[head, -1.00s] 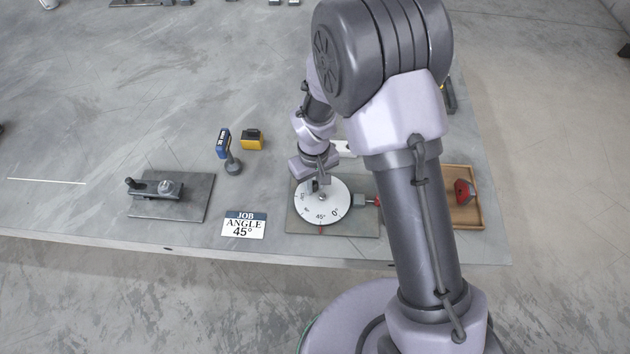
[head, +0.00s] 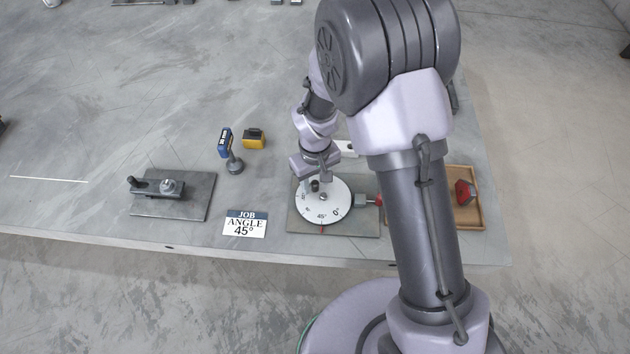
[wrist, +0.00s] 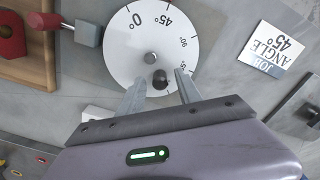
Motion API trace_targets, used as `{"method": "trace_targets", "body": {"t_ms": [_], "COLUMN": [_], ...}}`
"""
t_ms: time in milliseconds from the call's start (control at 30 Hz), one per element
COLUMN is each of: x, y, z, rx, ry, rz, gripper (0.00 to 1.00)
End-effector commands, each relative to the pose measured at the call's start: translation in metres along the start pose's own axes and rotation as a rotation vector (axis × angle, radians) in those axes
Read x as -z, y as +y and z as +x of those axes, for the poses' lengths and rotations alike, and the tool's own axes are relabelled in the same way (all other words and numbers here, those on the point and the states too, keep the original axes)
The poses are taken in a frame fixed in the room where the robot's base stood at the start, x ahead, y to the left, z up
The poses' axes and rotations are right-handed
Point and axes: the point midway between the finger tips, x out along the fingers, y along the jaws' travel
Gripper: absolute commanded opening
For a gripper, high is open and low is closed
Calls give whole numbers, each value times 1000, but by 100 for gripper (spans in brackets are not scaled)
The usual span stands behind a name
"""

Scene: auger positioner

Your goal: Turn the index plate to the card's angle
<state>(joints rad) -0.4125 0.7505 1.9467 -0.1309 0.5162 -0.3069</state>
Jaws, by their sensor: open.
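The white index plate (head: 335,190) lies on a grey base at the table's front edge; it also fills the top of the wrist view (wrist: 130,60). Its 45° label sits beside the red mark (head: 322,231) on the base, roughly in line. The 0° label is off to the right in the head view. A dark upright knob (wrist: 161,78) stands on the plate. My gripper (wrist: 160,80) is open, its fingers on either side of the knob with gaps showing. The job card (head: 245,224) reads "ANGLE 45°".
A grey block with a red handle (wrist: 45,21) sits beside the plate. A wooden tray (head: 470,222) holds a red object. A clamp fixture on a dark plate (head: 200,205) is left of the card. A blue tool (head: 226,142) and a yellow one (head: 254,139) lie behind.

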Motion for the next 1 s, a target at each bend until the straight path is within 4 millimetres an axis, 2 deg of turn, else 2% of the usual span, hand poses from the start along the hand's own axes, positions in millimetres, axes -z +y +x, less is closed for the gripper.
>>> {"method": "trace_targets", "body": {"t_ms": [400, 500, 700, 1000], "x": [1, 0, 0, 0], "y": [0, 0, 0, 0], "z": [-125, -146, -164, -164], "rx": [-1, -1, -1, 0], "ry": [6, 4, 2, 1], "rz": [-1, 0, -2, -1], "gripper": [41, 41, 41, 41]}}
